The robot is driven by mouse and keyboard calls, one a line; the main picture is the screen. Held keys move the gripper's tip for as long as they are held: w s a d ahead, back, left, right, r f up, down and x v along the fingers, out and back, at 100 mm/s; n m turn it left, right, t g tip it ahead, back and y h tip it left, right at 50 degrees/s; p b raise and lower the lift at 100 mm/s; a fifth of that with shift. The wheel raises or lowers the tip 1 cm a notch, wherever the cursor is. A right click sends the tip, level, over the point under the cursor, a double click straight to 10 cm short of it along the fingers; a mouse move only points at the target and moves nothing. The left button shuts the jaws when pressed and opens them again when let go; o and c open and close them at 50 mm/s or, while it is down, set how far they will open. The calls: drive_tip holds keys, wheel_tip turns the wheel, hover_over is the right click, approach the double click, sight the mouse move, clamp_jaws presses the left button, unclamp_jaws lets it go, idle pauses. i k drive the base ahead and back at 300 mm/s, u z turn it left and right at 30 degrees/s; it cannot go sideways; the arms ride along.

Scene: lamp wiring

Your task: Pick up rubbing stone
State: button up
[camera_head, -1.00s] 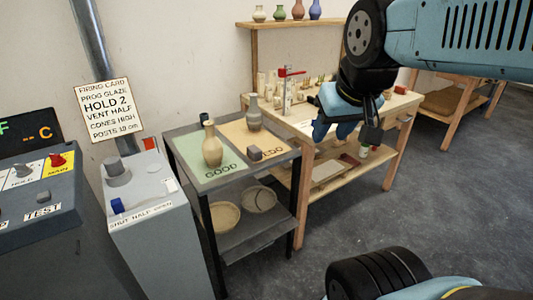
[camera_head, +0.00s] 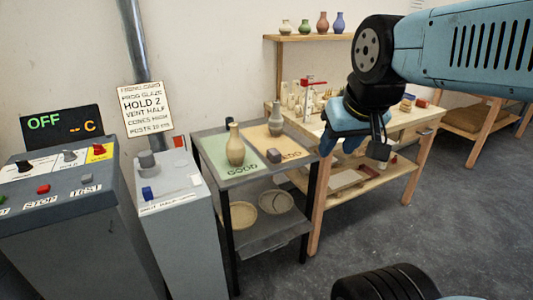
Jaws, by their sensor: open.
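A small grey-brown block (camera_head: 274,156), which looks like the rubbing stone, lies on the orange half of the cart's top, near the front edge. It partly covers the lettering there. My gripper (camera_head: 367,148) hangs in the air to the right of the block in the picture, in front of the wooden workbench. It is open, and I see nothing between its jaws. The fingertips are small and dark, so their exact gap is unclear.
The dark cart (camera_head: 222,186) bears a tan vase (camera_head: 235,150) on its green half and a grey vase (camera_head: 276,122) on the orange half. Bowls sit on its lower shelf. A grey control cabinet (camera_head: 180,235) stands left. Open floor lies front right.

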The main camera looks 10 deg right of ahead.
sight(274, 155)
drive_tip(key=i, duration=0.85)
drive_tip(key=z, duration=0.05)
